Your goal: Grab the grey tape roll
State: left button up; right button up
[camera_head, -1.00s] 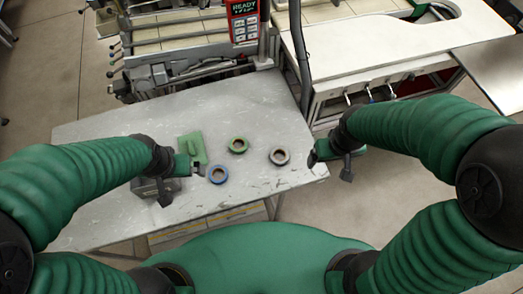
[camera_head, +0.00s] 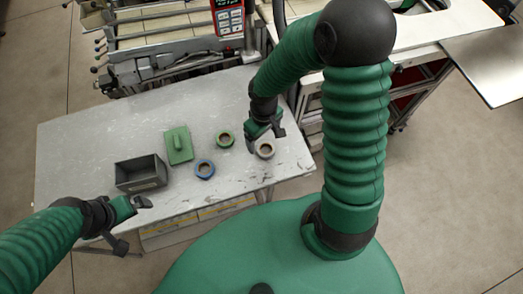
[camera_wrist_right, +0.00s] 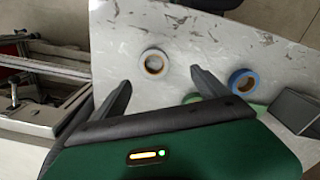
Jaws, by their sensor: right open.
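The grey tape roll (camera_head: 271,153) lies flat near the right end of the table, with a brown inner core. It also shows in the right wrist view (camera_wrist_right: 164,62), ahead of and between the finger lines. My right gripper (camera_head: 265,138) is open and empty, just behind and above the roll in the head view. Its two fingers (camera_wrist_right: 161,80) are spread wide in the wrist view, with no contact visible. My left gripper (camera_head: 132,225) is open and empty at the table's front left edge.
A blue tape roll (camera_head: 204,176) and a green tape roll (camera_head: 232,139) lie left of the grey one. A green block-like tool (camera_head: 179,157) and a grey open bin (camera_head: 129,187) stand farther left. Machinery (camera_head: 150,72) borders the table's back.

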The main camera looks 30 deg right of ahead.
aim_at(266, 151)
jog(key=f, duration=0.3)
jog(key=d+f, duration=0.1)
jog(key=f, duration=0.2)
jog(key=d+f, duration=0.1)
jog(key=f, duration=0.1)
jog(key=shift+w+d+f, duration=0.1)
jog(key=shift+f, duration=0.3)
jog(key=shift+w+f, duration=0.1)
jog(key=shift+f, duration=0.15)
jog(key=shift+a, duration=0.6)
jog(key=shift+a+r, duration=0.1)
jog(key=shift+c, duration=1.9)
jog(key=shift+d, duration=0.45)
jog(key=c, duration=1)
pick_arm(q)
jog(key=shift+d+f, duration=0.25)
jog(key=shift+d, duration=0.4)
pick_arm(e)
jog(key=shift+c, duration=0.4)
jog(key=shift+a, duration=0.15)
